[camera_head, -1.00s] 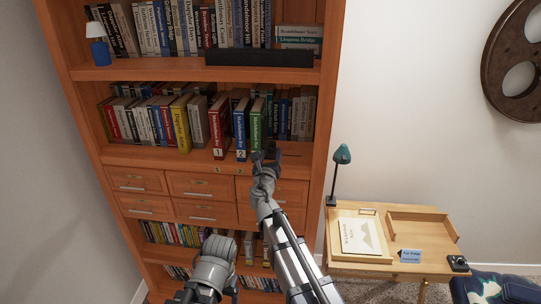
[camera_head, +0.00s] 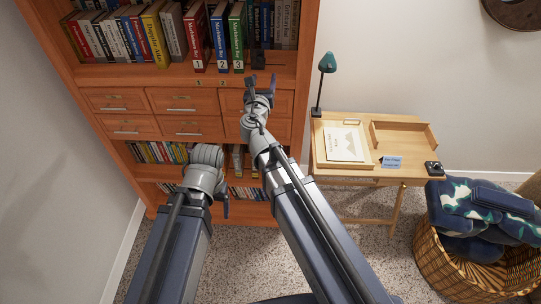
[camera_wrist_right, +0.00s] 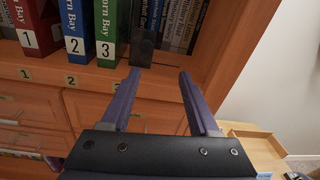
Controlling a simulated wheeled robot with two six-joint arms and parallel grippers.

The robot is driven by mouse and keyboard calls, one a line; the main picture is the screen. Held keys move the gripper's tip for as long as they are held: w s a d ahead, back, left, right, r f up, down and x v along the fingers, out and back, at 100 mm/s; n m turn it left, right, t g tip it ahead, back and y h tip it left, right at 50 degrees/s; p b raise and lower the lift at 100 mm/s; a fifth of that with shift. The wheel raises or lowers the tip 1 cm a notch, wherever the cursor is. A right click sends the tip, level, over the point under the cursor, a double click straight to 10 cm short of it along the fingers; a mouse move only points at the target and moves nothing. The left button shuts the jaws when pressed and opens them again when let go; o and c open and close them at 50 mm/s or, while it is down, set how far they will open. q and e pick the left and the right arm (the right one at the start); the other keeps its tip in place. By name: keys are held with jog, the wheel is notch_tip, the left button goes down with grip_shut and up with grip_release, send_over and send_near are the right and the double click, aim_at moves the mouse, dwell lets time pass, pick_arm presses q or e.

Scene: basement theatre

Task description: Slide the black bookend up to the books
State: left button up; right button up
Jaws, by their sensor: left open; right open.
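Three thick numbered books stand on the middle shelf: red 1 (camera_head: 195,38), blue 2 (camera_head: 219,38) and green 3 (camera_head: 237,38). The black bookend (camera_head: 258,58) stands upright just right of the green book; it also shows in the right wrist view (camera_wrist_right: 143,48). At most a narrow gap shows there; I cannot tell whether they touch. My right gripper (camera_head: 261,84) is open and empty in front of the shelf edge, with its fingers (camera_wrist_right: 158,75) pointing towards the bookend, apart from it. My left gripper (camera_head: 225,206) is low before the lower shelves, open, its fingers partly hidden.
Thinner books (camera_head: 276,25) stand behind the bookend. Drawers (camera_head: 185,100) lie below the shelf edge. A desk (camera_head: 350,181) with a green lamp (camera_head: 327,62) stands to the right, and a wicker basket (camera_head: 440,262) with a blanket beyond it. Carpet is clear between.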

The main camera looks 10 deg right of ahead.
jog(key=s+a+f+m+g, duration=0.1)
jog(key=s+f+m+g, duration=1)
jog(key=s+f+m, duration=0.5)
jog(key=shift+a+f+m+y, duration=0.25)
jog(key=shift+f+m+y, duration=0.2)
jog(key=shift+m, duration=2.95)
jog(key=n+t, duration=1.2)
jog(key=n, duration=1.3)
send_near(259, 61)
jog(key=w, duration=0.1)
jog(key=shift+x, duration=4)
jog(key=shift+s+d+r, duration=0.1)
